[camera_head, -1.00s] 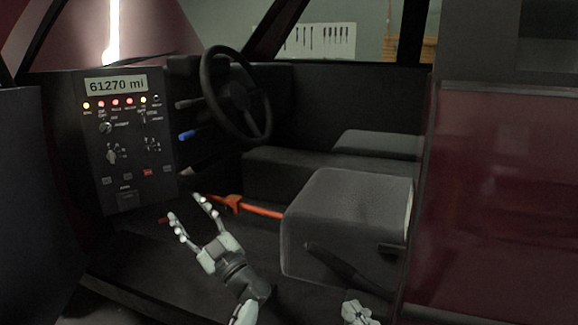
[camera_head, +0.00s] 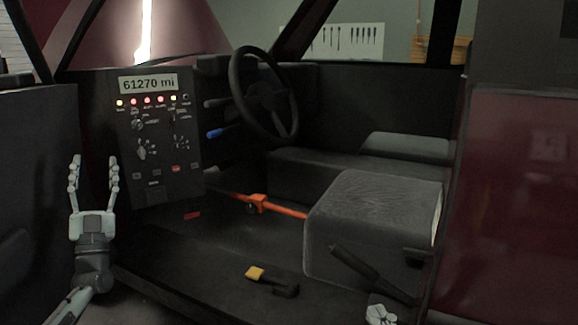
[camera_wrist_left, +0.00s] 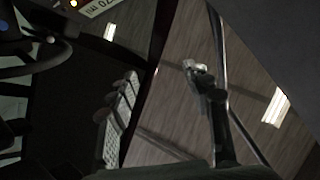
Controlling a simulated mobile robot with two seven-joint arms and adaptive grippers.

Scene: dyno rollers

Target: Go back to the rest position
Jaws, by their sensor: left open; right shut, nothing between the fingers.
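My left gripper (camera_head: 93,172) is open and empty in the head view. It points upward at the left, in front of the dark door area and left of the dashboard panel. In the left wrist view its two fingers (camera_wrist_left: 160,95) stand apart with nothing between them. My right gripper (camera_head: 380,314) shows only in part at the bottom edge of the head view, just below the black hand lever. It is shut and holds nothing that I can see.
The control panel (camera_head: 157,140) and steering wheel (camera_head: 264,95) are beyond the left gripper. An orange bar (camera_head: 262,204) crosses the floor. A yellow-tipped lever (camera_head: 256,273), a black hand lever (camera_head: 368,272) and a grey seat (camera_head: 375,220) are to the right. A red car panel (camera_head: 510,200) stands far right.

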